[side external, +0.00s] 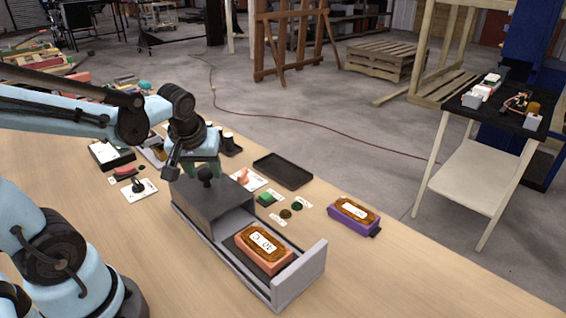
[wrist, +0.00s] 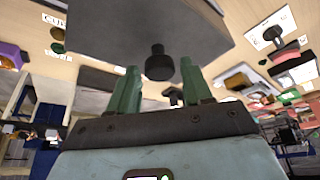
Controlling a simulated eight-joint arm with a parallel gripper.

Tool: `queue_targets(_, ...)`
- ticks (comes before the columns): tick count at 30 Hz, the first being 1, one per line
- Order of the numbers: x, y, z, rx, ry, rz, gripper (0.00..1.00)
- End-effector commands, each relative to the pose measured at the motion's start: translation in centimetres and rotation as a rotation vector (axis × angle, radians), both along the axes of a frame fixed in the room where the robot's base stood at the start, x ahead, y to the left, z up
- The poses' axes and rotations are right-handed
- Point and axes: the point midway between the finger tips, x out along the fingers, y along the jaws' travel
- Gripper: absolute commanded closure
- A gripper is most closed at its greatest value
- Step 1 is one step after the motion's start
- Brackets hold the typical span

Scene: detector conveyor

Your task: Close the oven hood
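The oven hood (side external: 212,203) is a dark grey box with a black knob (side external: 206,177) on top. It sits over the rear left part of a light grey oven base (side external: 300,278), leaving the front right part uncovered. An orange tin with a brown, white-labelled top (side external: 263,246) lies in the uncovered part. My gripper (side external: 204,162) is beside the knob on its far side. In the wrist view, the hood (wrist: 150,25) fills the top, and my open green fingers (wrist: 160,72) are apart with the knob (wrist: 159,62) between or just beyond their tips; contact is not visible.
A purple tin with a brown top (side external: 354,215) stands on the table to the right. A flat black tray (side external: 283,170) and small green pieces (side external: 268,198) lie behind the oven. More small items crowd the table's left back. The table front is clear.

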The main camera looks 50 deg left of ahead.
Motion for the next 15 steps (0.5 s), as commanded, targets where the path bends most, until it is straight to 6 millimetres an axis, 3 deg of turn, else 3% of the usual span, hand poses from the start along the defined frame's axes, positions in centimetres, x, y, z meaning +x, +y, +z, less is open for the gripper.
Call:
queue_targets(1, 0.00, 0.00, 0.01, 0.000, 0.000, 0.000, 0.59)
queue_targets(9, -0.01, -0.01, 0.02, 0.000, 0.000, 0.000, 1.00)
queue_targets(15, 0.01, -0.04, 0.02, 0.000, 0.000, 0.000, 1.00)
